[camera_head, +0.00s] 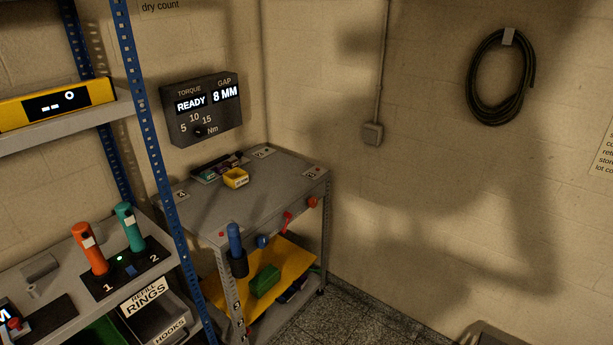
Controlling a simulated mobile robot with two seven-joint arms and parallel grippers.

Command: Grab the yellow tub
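The yellow tub (236,178) is a small open box with a pale label on its front. It sits on the grey top of the cart (219,212), towards the back middle, just in front of a dark tray of small items (217,167). Its inside is too small to make out. Neither of my grippers is in the head view.
A shelf rack with a blue post (149,130) stands at the left, holding orange (90,250) and teal (129,227) handled tools. A blue-handled tool (235,240) and red knobs (312,202) line the cart's front.

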